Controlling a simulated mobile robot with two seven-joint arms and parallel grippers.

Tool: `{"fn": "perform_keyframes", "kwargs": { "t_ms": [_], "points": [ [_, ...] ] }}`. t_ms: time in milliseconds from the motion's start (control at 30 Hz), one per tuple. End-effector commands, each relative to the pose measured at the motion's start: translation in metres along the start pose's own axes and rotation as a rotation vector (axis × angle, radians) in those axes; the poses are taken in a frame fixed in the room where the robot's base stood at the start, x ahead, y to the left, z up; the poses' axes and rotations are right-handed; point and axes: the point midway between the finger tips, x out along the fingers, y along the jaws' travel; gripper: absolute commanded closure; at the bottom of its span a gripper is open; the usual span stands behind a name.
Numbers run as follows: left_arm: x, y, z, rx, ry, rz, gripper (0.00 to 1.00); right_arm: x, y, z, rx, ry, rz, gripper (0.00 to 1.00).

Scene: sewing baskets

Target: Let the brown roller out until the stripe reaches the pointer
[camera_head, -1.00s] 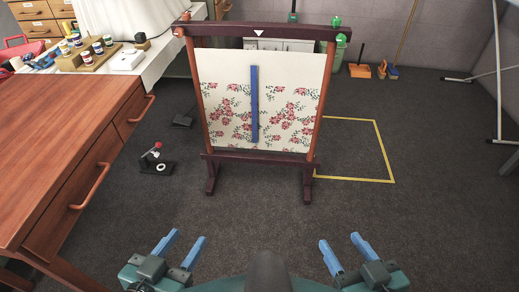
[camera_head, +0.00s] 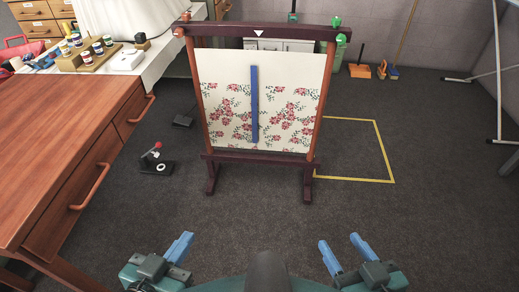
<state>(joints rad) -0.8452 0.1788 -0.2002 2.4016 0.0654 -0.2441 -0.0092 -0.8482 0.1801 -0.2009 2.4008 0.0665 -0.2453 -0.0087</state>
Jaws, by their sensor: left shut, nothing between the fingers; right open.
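A dark purple frame (camera_head: 212,160) with brown side posts stands upright on the floor. It holds a cream cloth (camera_head: 222,65) with a pink floral print on its lower part. A blue vertical bar (camera_head: 254,104) lies on the cloth, its top end below the top beam. A white triangle pointer (camera_head: 259,33) points down on that beam. Brown knobs (camera_head: 179,31) sit at the beam's left end, green knobs (camera_head: 336,22) at its right end. My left gripper (camera_head: 186,237) is shut and empty. My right gripper (camera_head: 339,240) is open and empty. Both are in front of the frame, well apart from it.
A wooden drawer cabinet (camera_head: 75,110) fills the left. A small device with a red knob (camera_head: 155,160) stands on the floor beside the frame. A yellow floor outline (camera_head: 385,150) lies to the right. The floor between my grippers and the frame is clear.

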Motion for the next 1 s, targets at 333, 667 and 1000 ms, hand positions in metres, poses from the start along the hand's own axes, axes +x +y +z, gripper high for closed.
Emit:
{"fn": "perform_keyframes", "kwargs": {
  "t_ms": [333, 667, 1000],
  "points": [
    [0.003, 0.005, 0.0, -0.004, 0.0, -0.01, 1.0, -0.001, 0.0, -0.004, -0.002, 0.003, 0.0, 0.48],
    [0.006, 0.012, 0.0, -0.008, 0.0, -0.018, 1.0, -0.002, 0.0, -0.007, -0.002, 0.003, 0.0, 0.48],
    [0.01, 0.019, 0.0, -0.011, 0.001, -0.025, 1.0, -0.003, -0.001, -0.009, -0.002, 0.003, 0.0, 0.48]
  ]
}}
